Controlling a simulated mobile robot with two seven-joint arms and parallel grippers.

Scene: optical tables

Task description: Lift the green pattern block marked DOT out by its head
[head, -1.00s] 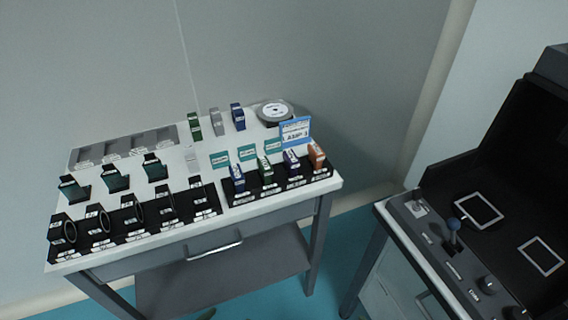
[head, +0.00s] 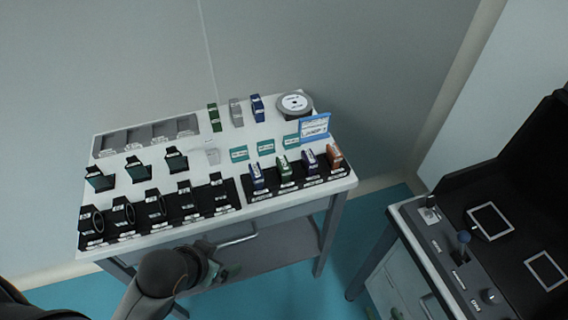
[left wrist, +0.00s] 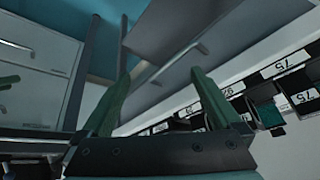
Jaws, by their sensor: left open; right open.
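Two green blocks show in the head view. One green block (head: 285,168) stands in the black rack at the table's front right, between two blue-purple blocks (head: 257,176) (head: 311,160). The other green block (head: 214,118) stands at the back of the white table top. Their markings are too small to read, so I cannot tell which is marked DOT. My left gripper (head: 222,270) is open and empty, in front of the table below its front edge. In the left wrist view its green fingers (left wrist: 155,100) are apart. Green fingers of my right gripper (left wrist: 8,84) show at that view's left edge.
An orange block (head: 334,156) ends the rack's row. A blue-framed sign (head: 314,128) and a round disc (head: 294,104) stand behind. Black holders (head: 155,207) line the front left. A grey tray (head: 147,134) lies at the back left. A console (head: 465,250) stands at the right.

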